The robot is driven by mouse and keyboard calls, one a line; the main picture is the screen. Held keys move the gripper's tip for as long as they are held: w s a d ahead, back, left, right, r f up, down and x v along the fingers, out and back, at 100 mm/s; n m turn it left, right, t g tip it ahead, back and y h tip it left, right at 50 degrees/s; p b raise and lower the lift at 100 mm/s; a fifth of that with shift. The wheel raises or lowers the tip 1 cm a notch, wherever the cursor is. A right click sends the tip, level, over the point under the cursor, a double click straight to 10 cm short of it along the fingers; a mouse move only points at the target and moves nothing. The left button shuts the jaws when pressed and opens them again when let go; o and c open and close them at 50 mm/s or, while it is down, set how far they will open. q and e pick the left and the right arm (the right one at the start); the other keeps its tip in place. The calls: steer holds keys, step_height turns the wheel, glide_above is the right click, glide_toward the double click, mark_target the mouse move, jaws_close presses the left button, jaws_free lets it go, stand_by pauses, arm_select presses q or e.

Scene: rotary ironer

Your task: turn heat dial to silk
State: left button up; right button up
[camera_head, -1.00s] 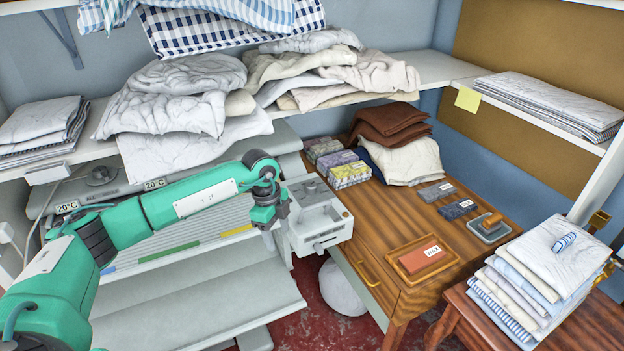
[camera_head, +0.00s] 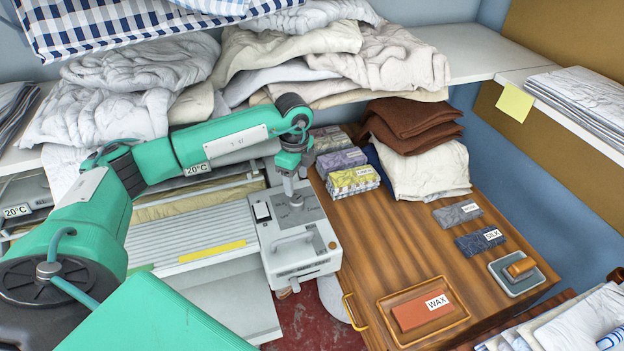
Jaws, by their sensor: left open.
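The ironer's white control box (camera_head: 318,262) stands at the right end of the ironer, with a grey panel on top and a light switch at its left. My left gripper (camera_head: 296,198) points down over the panel, open, with its tips at or just above the panel. The heat dial is not clearly visible; the gripper covers that part of the panel, so I cannot tell whether the fingers touch it or where it points. A dark blue packet labelled SILK (camera_head: 480,242) lies on the wooden table. My right gripper is not in view.
The wooden table (camera_head: 395,245) right of the box holds a WAX tray (camera_head: 462,318), several cloth packets and folded cloths (camera_head: 420,168). A shelf (camera_head: 455,68) loaded with linens runs behind the arm. The ironer's slatted bed (camera_head: 190,230) lies left of the box.

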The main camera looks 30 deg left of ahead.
mark_target(297, 199)
arm_select(q)
steer(key=shift+r, duration=0.1)
steer(key=f, duration=0.1)
steer(key=f+p, duration=0.1)
steer(key=shift+s+f, duration=0.25)
steer(key=shift+f, duration=0.15)
step_height(297, 199, down, 3)
steer(key=shift+w+r+p, duration=0.1)
steer(key=shift+r+p, duration=0.1)
steer(key=shift+p, duration=0.3)
steer(key=shift+f, duration=0.85)
steer(key=shift+c, duration=1.1)
steer(key=c, duration=0.8)
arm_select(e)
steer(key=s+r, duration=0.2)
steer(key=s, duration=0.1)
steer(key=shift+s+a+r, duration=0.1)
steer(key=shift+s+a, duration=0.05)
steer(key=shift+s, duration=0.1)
